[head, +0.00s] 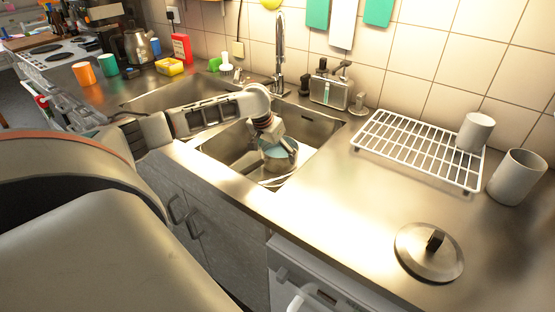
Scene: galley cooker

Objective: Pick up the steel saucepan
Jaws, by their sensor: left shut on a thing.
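The steel saucepan (279,162) is in the right-hand sink basin, small in the head view, with something pale blue showing at its top. My left arm reaches in from the left over the basins. My left gripper (273,136) points down into the right basin and is shut on the saucepan at its near upper side. The fingertips and the exact grip are partly hidden and too small to make out. A round steel lid (419,262) with a black knob lies on the counter at the right. My right gripper is not in view.
A white wire rack (400,146) stands right of the sink, with one pale cup (475,132) on it and another (516,177) beside it. The tall tap (280,55) rises behind the basins. The counter between sink and lid is clear.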

